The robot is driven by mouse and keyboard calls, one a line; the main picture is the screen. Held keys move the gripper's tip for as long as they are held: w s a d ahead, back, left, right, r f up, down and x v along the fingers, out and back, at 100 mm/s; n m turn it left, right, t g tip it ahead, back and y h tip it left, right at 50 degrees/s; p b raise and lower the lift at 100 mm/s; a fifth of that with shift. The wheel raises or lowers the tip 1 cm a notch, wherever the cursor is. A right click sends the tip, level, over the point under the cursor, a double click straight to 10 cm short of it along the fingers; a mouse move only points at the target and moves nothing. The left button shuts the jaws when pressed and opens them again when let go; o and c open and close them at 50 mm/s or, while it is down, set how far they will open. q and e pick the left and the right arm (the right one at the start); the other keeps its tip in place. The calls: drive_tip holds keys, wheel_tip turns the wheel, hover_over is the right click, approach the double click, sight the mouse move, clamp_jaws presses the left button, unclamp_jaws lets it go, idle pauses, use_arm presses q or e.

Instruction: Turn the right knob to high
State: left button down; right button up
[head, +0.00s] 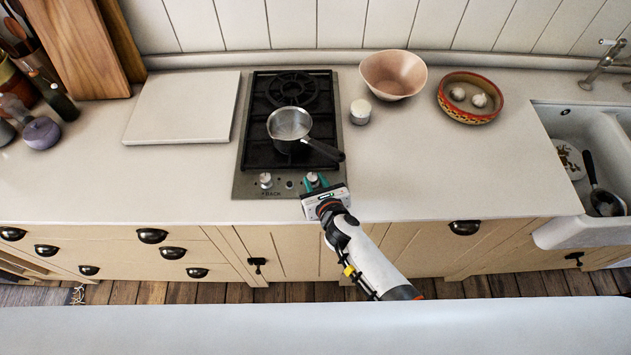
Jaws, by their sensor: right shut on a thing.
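The two-burner gas hob (245,158) is set in the pale counter. Its steel front strip carries a left knob (265,180) and a right knob (312,178). My right gripper (316,181) is at the right knob, its teal-tipped fingers closed around it. The gripper body hides part of the knob and the strip's front edge, so the knob's setting cannot be read. My left gripper is not in view.
A steel saucepan (289,124) stands on the hob, its dark handle reaching right above my gripper. A white jar (360,112), a pink bowl (393,75) and a patterned dish (470,97) stand to the right. A pale board (183,107) lies left of the hob.

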sight(317, 175)
drive_tip(key=shift+d, duration=0.1)
drive_tip(key=n+y, duration=0.1)
drive_tip(key=n+g+y, duration=0.1)
drive_tip(key=n+y, duration=0.1)
drive_tip(key=shift+w+d, duration=0.25)
drive_tip(key=shift+d, duration=0.1)
drive_tip(key=n+g+y, duration=0.2)
drive_tip(key=shift+w+d+n, duration=0.2)
drive_tip(key=shift+n, duration=0.1)
drive_tip(key=n+g+y, duration=0.1)
drive_tip(key=n+g+y+b, duration=0.1)
drive_tip(key=shift+w+d+f+n+g+b, duration=0.2)
drive_tip(key=shift+n+g+b, duration=0.1)
drive_tip(key=shift+g, duration=0.1)
drive_tip(key=n+g+b, duration=0.3)
drive_tip(key=b, duration=0.2)
drive_tip(key=w+n+g+y+b, duration=0.1)
drive_tip(key=n+g+b, duration=0.2)
drive_tip(key=g+b, duration=0.1)
drive_tip(key=w+n+g+y+b, duration=0.1)
drive_tip(key=n+g+b, duration=0.2)
drive_tip(key=b, duration=0.4)
drive_tip(key=shift+g, duration=0.3)
drive_tip(key=shift+r+n+g+b, duration=0.2)
drive_tip(key=shift+n+g+b, duration=0.3)
drive_tip(key=shift+n+b, duration=0.1)
drive_tip(key=o, duration=1)
drive_tip(key=shift+a, duration=0.1)
drive_tip(key=shift+c, duration=0.2)
